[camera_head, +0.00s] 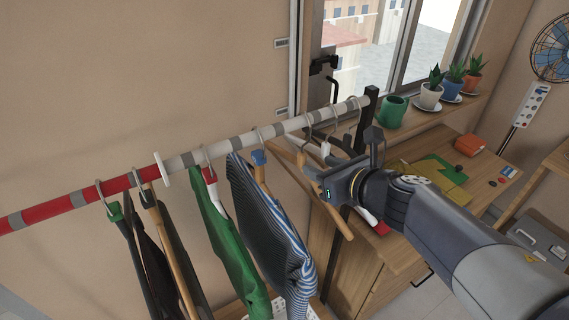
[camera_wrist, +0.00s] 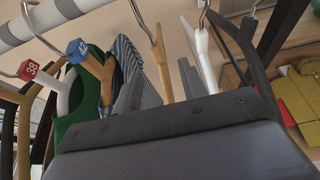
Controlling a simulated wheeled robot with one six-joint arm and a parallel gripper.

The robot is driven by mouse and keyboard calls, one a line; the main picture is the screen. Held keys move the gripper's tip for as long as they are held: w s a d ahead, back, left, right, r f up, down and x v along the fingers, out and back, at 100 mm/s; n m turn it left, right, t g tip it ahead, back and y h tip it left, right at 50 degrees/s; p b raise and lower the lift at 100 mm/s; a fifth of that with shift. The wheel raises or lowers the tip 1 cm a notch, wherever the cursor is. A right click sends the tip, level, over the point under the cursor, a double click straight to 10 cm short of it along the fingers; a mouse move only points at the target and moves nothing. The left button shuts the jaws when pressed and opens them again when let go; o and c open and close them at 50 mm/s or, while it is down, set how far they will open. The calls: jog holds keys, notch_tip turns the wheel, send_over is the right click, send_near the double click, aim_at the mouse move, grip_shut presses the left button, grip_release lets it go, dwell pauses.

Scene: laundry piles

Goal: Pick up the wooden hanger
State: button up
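The bare wooden hanger (camera_head: 288,156) hangs by its hook from the rail, between the striped garment and a white hanger (camera_head: 325,150). Its lower arm slopes down past the front of my gripper (camera_head: 325,190). In the wrist view the wooden hanger (camera_wrist: 160,60) stands upright near the middle, with the white hanger (camera_wrist: 203,55) to its right. Two grey fingertips of my gripper (camera_wrist: 158,86) show apart, one on each side of the wooden hanger. The dark gripper body hides their lower parts. I cannot tell whether either touches the wood.
The rail (camera_head: 233,143) carries a striped garment (camera_head: 270,225), a green garment (camera_head: 238,245) and darker clothes to the left. Numbered hangers stand close by. A wooden desk (camera_head: 440,150) and a green mug (camera_head: 391,111) on the sill are to the right.

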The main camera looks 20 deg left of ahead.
aim_at(304, 160)
jog(key=x, duration=0.3)
jog(key=shift+s, duration=0.1)
jog(key=shift+w+a+f, duration=0.1)
jog(key=shift+w+a, duration=0.05)
jog(key=shift+w, duration=0.1)
jog(key=shift+x, duration=2.95)
jog(key=shift+s+a, duration=0.15)
jog(key=shift+c, duration=0.2)
grip_shut()
